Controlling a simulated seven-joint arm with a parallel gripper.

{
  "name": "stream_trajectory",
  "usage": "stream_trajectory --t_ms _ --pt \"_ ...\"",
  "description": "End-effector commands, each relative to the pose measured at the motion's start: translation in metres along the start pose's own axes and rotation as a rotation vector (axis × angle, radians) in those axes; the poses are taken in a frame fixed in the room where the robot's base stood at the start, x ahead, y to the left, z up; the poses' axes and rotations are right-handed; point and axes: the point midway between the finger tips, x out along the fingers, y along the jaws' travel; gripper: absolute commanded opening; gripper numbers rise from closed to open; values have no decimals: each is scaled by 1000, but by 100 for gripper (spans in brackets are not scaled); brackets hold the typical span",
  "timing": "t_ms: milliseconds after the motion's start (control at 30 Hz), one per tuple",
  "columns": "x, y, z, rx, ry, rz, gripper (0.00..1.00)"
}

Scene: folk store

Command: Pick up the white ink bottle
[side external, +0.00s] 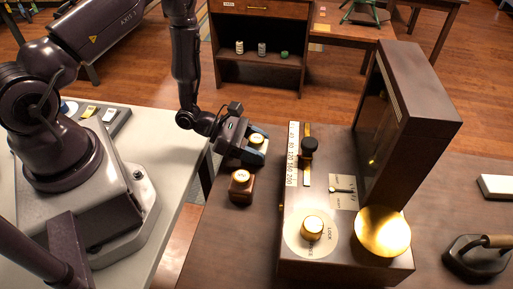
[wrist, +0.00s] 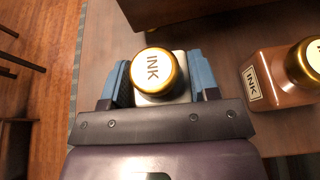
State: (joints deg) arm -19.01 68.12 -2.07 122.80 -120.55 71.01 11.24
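The white ink bottle (wrist: 162,98) has a gold cap with a round white label reading INK. In the wrist view it sits between the two blue-padded fingers of my gripper (wrist: 160,85). The right pad looks close against it; a small gap seems to show by the left finger. In the side view my gripper (side external: 257,145) is low over the dark table's left part, around the white bottle, whose cap (side external: 256,139) shows between the fingers. I cannot tell whether the fingers press on it.
A brown ink bottle (side external: 241,186) stands close by; it also shows in the wrist view (wrist: 277,88). A wooden scale-like device (side external: 345,255) with a gold pan (side external: 382,232) and tall dark case (side external: 415,100) stands to the right. A flat iron (side external: 477,257) lies far right.

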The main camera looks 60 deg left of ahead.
Motion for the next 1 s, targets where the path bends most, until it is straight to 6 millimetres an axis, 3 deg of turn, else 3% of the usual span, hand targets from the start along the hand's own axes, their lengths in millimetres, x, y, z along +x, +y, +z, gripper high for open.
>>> stream_trajectory --t_ms 33,100,467,1000 --pt "0 0 0 0 0 0 32" --pt "0 0 0 0 -1 0 18" --pt "-2 0 6 1 -2 0 18" --pt "-32 1 79 3 -1 1 18"
